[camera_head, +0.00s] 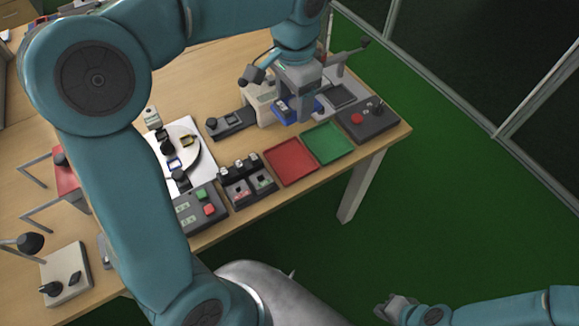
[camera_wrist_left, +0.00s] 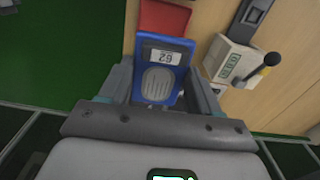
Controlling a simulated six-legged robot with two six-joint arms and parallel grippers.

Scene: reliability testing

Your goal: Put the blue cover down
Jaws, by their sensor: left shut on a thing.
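The blue cover (camera_wrist_left: 160,60) is a flat blue piece with a grey oval ribbed pad and a white label reading "62", upside down in the left wrist view. My left gripper (camera_wrist_left: 158,92) is shut on it, with a finger on each side. In the head view the left gripper (camera_head: 298,106) is over the far right part of the table, and part of the blue cover (camera_head: 287,112) shows under it. The gap between cover and table is hard to judge. My right gripper (camera_head: 393,309) is low at the bottom right, away from the table; its finger opening is unclear.
A red tray (camera_head: 290,162) and a green tray (camera_head: 328,143) lie at the near edge. A box with a red button (camera_head: 367,121) is to their right. A pale meter box (camera_head: 261,100) stands close beside the left gripper. Bare wood (camera_head: 205,75) lies farther left.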

